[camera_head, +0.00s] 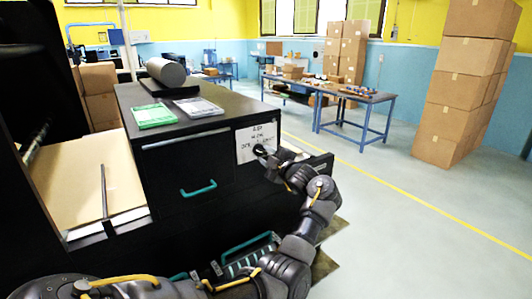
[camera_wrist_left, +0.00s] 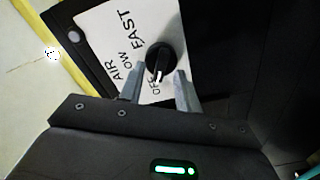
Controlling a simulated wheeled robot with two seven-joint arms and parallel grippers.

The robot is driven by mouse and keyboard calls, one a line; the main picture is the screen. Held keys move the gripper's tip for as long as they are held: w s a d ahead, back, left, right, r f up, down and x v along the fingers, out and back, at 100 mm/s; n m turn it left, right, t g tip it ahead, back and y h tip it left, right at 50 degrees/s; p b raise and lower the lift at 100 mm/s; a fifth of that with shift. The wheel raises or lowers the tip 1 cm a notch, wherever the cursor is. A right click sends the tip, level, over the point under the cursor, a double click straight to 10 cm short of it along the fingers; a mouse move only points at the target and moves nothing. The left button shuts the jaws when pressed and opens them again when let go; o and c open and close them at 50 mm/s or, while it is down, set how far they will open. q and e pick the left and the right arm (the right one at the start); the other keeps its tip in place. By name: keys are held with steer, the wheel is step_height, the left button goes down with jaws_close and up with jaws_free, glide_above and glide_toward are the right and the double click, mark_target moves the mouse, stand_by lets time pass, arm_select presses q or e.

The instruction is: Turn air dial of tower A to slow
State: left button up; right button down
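The air dial (camera_wrist_left: 160,58) is a round black knob on a white label plate (camera_wrist_left: 105,35) marked AIR, FAST, a partly hidden word ending in OW, and OFF. Its white pointer mark faces the OFF word. In the head view the plate (camera_head: 247,138) is on the front of a black cabinet (camera_head: 187,160), and the dial is largely hidden by my gripper. My left gripper (camera_wrist_left: 157,75) is open, with one finger on each side of the dial and a visible gap to it. It also shows at the plate in the head view (camera_head: 267,153). My right gripper is out of view.
A green booklet (camera_head: 153,116), a grey booklet (camera_head: 199,107) and a dark roll (camera_head: 166,72) lie on the cabinet top. A teal handle (camera_head: 199,189) sticks out in front. Brown paper (camera_head: 85,170) lies left. Open floor is at right, before a table (camera_head: 345,95) and stacked boxes (camera_head: 462,95).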

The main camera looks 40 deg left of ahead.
arm_select(q)
steer(key=shift+w+a, duration=0.1)
steer(key=shift+a, duration=0.25)
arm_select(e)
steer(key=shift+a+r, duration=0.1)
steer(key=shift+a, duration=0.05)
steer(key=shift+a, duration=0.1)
arm_select(q)
steer(key=shift+c, duration=0.4)
jaws_close()
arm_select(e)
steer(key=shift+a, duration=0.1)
